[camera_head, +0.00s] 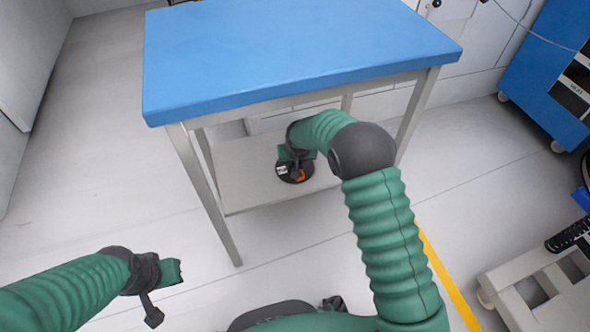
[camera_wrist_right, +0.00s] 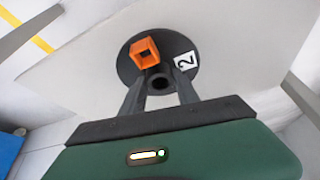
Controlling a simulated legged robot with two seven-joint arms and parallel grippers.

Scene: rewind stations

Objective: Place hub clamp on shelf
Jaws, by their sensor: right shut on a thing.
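The hub clamp (camera_wrist_right: 178,68) is a dark round disc with an orange square piece and a white label marked 2. In the head view the hub clamp (camera_head: 297,174) is over the grey lower shelf (camera_head: 250,193) of the blue-topped table, partly hidden by my arm. My right gripper (camera_wrist_right: 160,88) is shut on the middle of the clamp. In the head view the right gripper (camera_head: 297,160) reaches in under the tabletop. I cannot tell whether the clamp touches the shelf. My left gripper (camera_head: 155,295) is at the lower left, away from the table; its jaw gap is unclear.
The blue tabletop (camera_head: 290,45) is bare and lies above my right gripper. A metal table leg (camera_head: 207,195) stands left of the shelf. A blue cabinet (camera_head: 550,65) on wheels is at upper right, and a grey wheeled frame (camera_head: 540,290) at lower right. The left floor is clear.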

